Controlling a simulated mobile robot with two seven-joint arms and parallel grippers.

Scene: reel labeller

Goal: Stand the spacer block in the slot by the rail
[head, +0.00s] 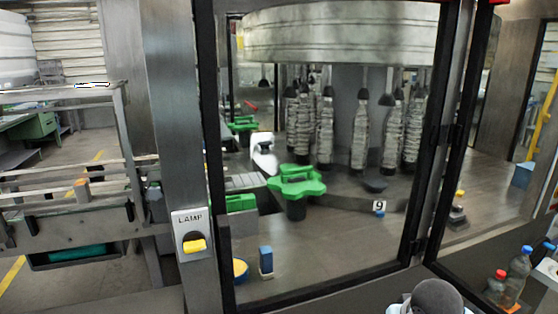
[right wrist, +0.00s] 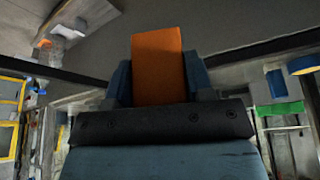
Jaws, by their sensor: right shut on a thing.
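The orange spacer block (right wrist: 158,58) is in the right wrist view, between the two blue-grey fingers of my right gripper (right wrist: 160,82). The fingers are closed on its sides, and the block sticks out past their tips. Its lower end is hidden by the dark gripper body. Neither the held block nor my right gripper can be made out in the head view. I cannot pick out the slot by the rail in either view. My left gripper is in neither view.
Dark frame posts (head: 426,160) border the bay. A lamp switch (head: 193,235) is on the left post. Bottles (head: 519,270) stand at the right.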

